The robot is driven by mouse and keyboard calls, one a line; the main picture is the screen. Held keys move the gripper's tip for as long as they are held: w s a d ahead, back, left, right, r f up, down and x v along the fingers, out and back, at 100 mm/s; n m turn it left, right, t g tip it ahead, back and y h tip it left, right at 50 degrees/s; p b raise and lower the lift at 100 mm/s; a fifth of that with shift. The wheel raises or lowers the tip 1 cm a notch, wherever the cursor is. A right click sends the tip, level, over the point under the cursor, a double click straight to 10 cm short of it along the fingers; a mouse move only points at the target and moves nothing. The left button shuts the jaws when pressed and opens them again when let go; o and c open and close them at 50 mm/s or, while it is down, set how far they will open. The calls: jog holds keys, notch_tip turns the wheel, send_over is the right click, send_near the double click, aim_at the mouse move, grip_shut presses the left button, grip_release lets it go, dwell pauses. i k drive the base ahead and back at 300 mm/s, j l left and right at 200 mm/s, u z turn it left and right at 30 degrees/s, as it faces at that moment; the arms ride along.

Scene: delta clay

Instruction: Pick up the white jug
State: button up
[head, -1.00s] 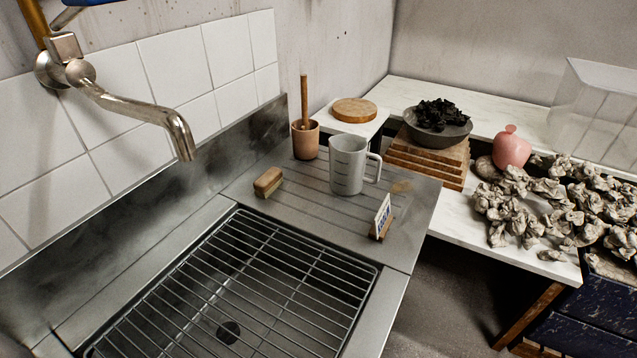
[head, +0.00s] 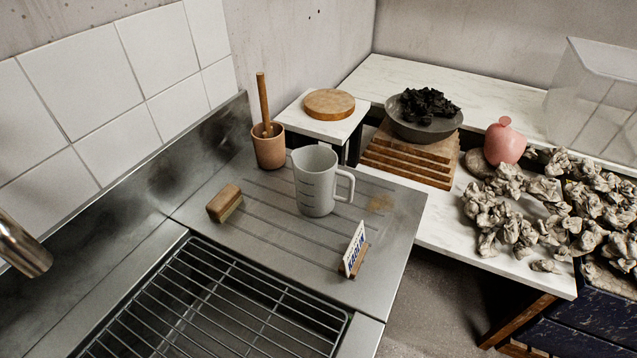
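The white jug (head: 315,183) stands upright on the ribbed metal drainboard (head: 280,244) beside the sink. It has dark measuring marks on its side, and its handle points to the right. Its inside is mostly hidden. My gripper is not in view, and nothing touches the jug.
A clay pot (head: 269,150) with a wooden stick stands behind left of the jug. A wooden brush (head: 224,202) lies to its left. A small sign (head: 354,252) stands in front right. The sink rack (head: 215,308) is nearer. A faucet (head: 22,246) juts in at left.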

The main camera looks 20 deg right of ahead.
aim_at(316, 170)
jog(key=l+u, duration=0.35)
jog(key=l, duration=0.3)
jog(key=l+u, duration=0.35)
jog(key=l, duration=0.35)
jog(key=i+l, duration=0.15)
jog(key=l, duration=0.15)
jog(key=i+l+u, duration=0.1)
jog(key=i+l, duration=0.1)
jog(key=l, duration=0.05)
